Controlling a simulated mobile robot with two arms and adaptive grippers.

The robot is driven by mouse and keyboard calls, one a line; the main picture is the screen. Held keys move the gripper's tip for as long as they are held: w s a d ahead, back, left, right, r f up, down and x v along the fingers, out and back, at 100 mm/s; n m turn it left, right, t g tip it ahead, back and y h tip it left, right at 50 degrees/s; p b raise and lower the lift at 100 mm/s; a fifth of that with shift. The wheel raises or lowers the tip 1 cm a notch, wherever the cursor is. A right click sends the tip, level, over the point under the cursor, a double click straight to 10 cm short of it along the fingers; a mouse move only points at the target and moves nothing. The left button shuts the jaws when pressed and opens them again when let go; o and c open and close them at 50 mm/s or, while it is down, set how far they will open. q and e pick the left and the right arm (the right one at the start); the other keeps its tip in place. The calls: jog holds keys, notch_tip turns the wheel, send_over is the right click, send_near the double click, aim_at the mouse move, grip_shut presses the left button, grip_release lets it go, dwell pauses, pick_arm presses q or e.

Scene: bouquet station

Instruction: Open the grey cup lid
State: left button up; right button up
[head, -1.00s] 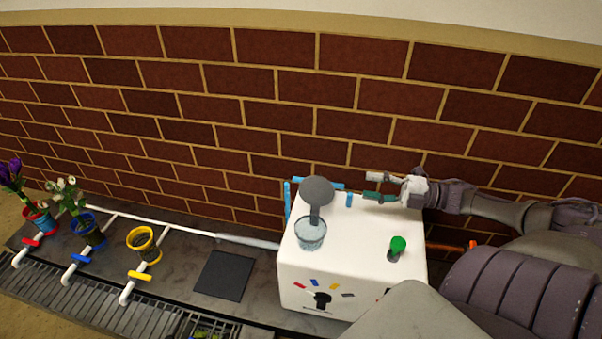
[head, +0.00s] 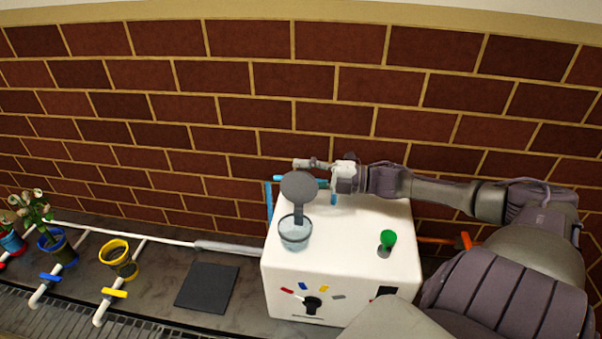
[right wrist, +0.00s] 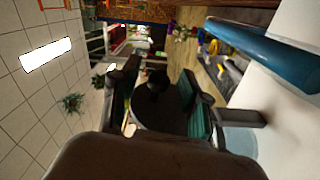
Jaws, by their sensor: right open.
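The grey cup lid (head: 299,187) is a round disc on a short grey stem. It stands raised above the clear bluish cup (head: 296,235), whose mouth shows uncovered, on top of the white box (head: 345,255). My right gripper (head: 308,173) is open just behind the lid, its fingers pointing left; the lid hides part of the lower finger. In the right wrist view the dark lid disc (right wrist: 155,105) shows between the open fingers (right wrist: 158,70). Contact cannot be told. The cup (right wrist: 240,141) is at the lower right there. My left gripper is not in view.
A green knob (head: 388,238) stands on the box's right side. Blue pipes (head: 269,205) run by its back left edge. A brick wall (head: 230,110) rises close behind. A dark square pad (head: 207,288) and a yellow ring holder (head: 116,257) are to the left.

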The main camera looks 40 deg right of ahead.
jog(key=shift+w+a, duration=0.2)
jog(key=shift+w, duration=0.05)
grip_shut()
